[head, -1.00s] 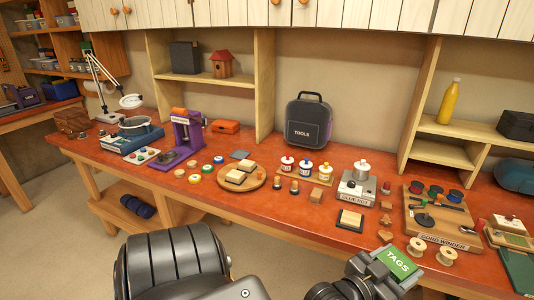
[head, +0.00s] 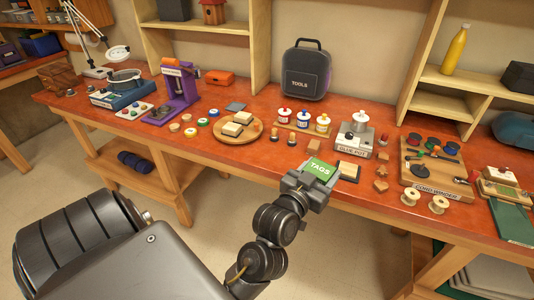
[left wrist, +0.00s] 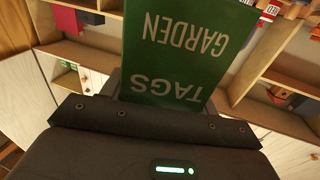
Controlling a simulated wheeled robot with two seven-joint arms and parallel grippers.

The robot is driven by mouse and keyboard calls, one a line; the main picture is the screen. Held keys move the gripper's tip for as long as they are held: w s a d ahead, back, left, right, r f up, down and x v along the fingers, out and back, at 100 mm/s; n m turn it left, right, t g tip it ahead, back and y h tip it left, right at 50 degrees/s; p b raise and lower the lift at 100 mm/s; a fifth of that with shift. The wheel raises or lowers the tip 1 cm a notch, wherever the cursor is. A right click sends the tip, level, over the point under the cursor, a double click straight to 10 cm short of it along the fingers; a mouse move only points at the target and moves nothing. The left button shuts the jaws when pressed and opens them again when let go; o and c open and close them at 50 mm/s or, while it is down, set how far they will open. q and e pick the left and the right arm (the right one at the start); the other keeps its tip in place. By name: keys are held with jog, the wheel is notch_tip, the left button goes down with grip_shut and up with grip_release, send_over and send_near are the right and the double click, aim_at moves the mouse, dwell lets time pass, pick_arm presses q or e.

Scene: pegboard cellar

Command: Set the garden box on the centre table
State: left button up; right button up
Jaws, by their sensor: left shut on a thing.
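The garden box is a small green box (head: 319,168) with white lettering "TAGS". It also shows large in the left wrist view (left wrist: 185,50), where it reads "GARDEN TAGS" upside down. My left gripper (head: 310,184) is shut on the box, hiding its lower part. In the head view the box overlaps the front part of a long red-topped workbench (head: 265,172), just left of a dark-edged wooden block. I cannot tell its height over the top. My right gripper is not in view.
A tool case (head: 306,71), a glue pot (head: 354,138), a round wooden board (head: 254,133) and a cord winder board (head: 431,172) stand on the bench, with several small pieces between. Free red surface shows along the front edge left of the box.

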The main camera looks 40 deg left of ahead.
pick_arm(q)
jog(key=w+a+r+n+g+y, duration=0.1)
jog(key=w+a+r+n+y, duration=0.3)
jog(key=w+a, duration=0.35)
jog(key=shift+m, duration=0.5)
jog(key=a+f, duration=0.4)
jog(key=w+a+f+p, duration=0.1)
jog(key=a+f, duration=0.2)
jog(key=a, duration=0.2)
jog(key=a+f+p, duration=0.1)
jog(key=a+f, duration=0.3)
jog(key=shift+w+a+f, duration=0.3)
jog(key=shift+a, duration=0.1)
jog(key=shift+f, duration=0.15)
jog(key=shift+f, duration=0.2)
jog(key=o, duration=1.1)
jog(key=shift+c, duration=0.2)
